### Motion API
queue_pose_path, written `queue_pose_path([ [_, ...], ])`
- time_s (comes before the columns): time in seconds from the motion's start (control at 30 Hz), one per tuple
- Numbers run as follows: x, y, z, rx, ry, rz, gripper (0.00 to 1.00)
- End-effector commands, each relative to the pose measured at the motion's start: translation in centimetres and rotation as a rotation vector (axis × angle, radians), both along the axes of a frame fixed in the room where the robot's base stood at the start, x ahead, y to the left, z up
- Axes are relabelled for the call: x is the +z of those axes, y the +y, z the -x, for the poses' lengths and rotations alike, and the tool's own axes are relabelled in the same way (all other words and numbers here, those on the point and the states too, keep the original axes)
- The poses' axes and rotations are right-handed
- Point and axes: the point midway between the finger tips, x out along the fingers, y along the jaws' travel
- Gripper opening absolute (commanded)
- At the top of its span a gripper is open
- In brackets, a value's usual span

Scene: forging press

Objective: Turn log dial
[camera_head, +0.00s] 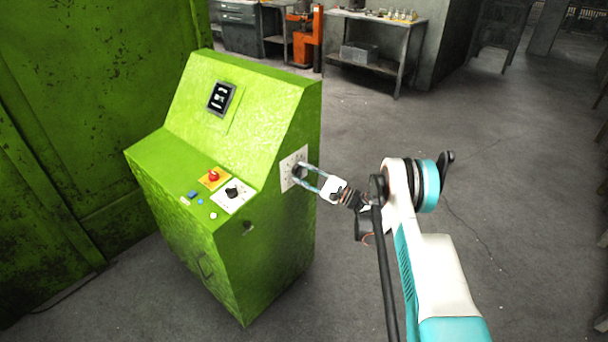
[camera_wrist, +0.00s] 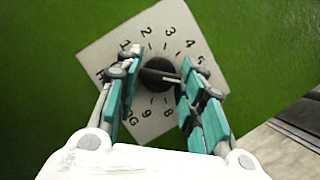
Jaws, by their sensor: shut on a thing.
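The log dial is a black knob (camera_wrist: 158,75) on a pale square plate (camera_wrist: 108,58) with numbers around it, fixed to the side of the green console. In the head view the plate (camera_head: 288,178) is on the console's right side, partly covered by my gripper. My gripper (camera_head: 303,177) reaches in from the right, its fingers on either side of the knob. In the wrist view my gripper (camera_wrist: 160,76) is shut on the knob, with teal finger pads left and right of it. A dark pointer bar crosses the knob. Some plate markings are hidden behind the fingers.
The green console (camera_head: 262,120) has a small display (camera_head: 221,98), a red button (camera_head: 213,176) and another black dial (camera_head: 234,191) on its sloped top. A green wall (camera_head: 95,100) stands to the left. Open grey floor (camera_head: 480,160) lies to the right. A workbench (camera_head: 375,40) stands behind.

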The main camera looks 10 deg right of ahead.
Motion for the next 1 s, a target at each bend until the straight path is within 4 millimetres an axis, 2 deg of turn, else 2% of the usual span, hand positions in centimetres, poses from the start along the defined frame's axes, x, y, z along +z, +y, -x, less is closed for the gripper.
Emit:
queue_pose_path([
  [0.53,-0.06,-0.08,0.0,-0.002,0.017,-0.022,0.12],
  [0.57,-0.06,-0.08,0.0,-0.002,0.017,-0.022,0.38],
  [0.63,-0.07,-0.07,0.01,-0.002,0.017,-0.022,0.54],
  [0.67,-0.06,-0.07,0.0,-0.002,0.017,-0.022,0.57],
  [1.0,-0.05,-0.13,0.08,-0.001,0.016,-0.022,0.57],
])
